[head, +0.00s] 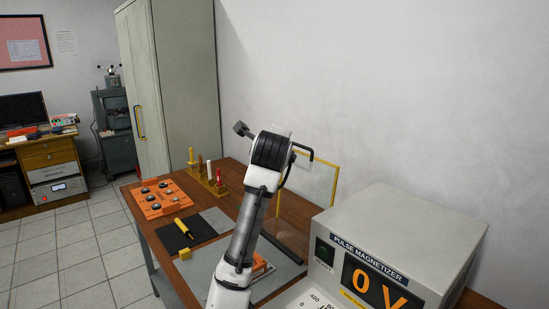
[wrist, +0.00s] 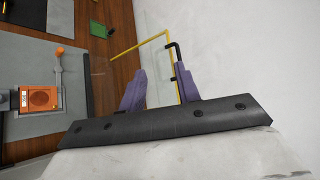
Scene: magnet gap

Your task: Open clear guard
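The clear guard is a see-through panel with a yellow frame (head: 336,180), standing upright on the wooden table between my arm and the magnetizer's far side. In the wrist view its yellow frame (wrist: 140,46) runs just ahead of my fingers. A black bent handle (wrist: 179,52) shows there close to my right-hand finger; I cannot tell whether they touch. My gripper (wrist: 161,69) has two purple fingers standing apart, with nothing visibly clamped between them. In the head view my wrist hides the fingers and part of the guard.
The grey pulse magnetizer (head: 440,225), reading 0 V, stands close on the right. An orange board (head: 160,197), a yellow tool (head: 183,227) and a rack of upright pieces (head: 210,180) are on the table's left. The wall is close behind the guard.

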